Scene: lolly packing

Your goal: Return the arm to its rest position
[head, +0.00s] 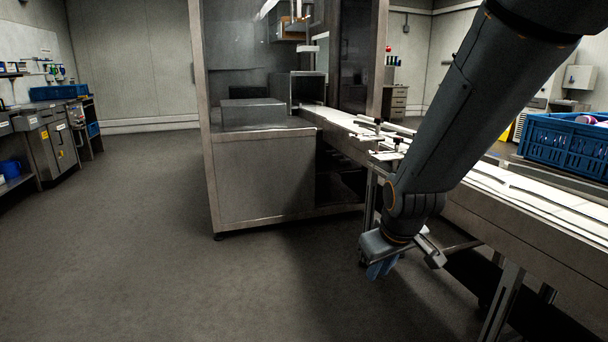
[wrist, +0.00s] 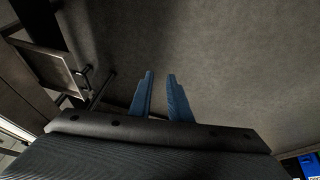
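My gripper (head: 382,268) hangs at the end of my dark grey arm in the head view, pointing down over the floor in front of the conveyor (head: 500,190). In the wrist view, the two blue fingers of my gripper (wrist: 160,76) are apart, with bare floor between and beyond them. Nothing is held. The upper part of my arm crosses the right side of the head view and hides part of the conveyor.
A machine with a steel-framed enclosure (head: 265,180) stands at the centre. A blue crate (head: 565,148) sits at the right beside the conveyor. Another blue crate (head: 58,92) is on the far left bench. The grey floor (head: 130,230) is clear at left and centre.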

